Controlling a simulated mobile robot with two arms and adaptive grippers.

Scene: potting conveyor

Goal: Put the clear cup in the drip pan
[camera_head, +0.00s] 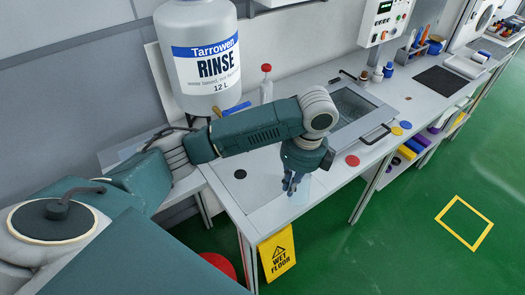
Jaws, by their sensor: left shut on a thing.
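My left gripper (291,182) points down over the front part of the grey bench, left of the glass-topped unit. It is shut on the clear cup (302,184), which shows only as a faint see-through shape around the fingers. The cup's rim and base are hard to make out, and I cannot tell whether it touches the surface below. A pale flat area with a dark round spot (240,174) lies left of the gripper. I cannot tell for sure whether this is the drip pan. My right gripper is not in view.
A large rinse bottle (205,60) stands behind my arm, with a red-capped bottle (266,84) beside it. A glass-topped unit (352,108) and a red disc (352,160) are to the right. A yellow wet-floor sign (277,253) is at the bench front.

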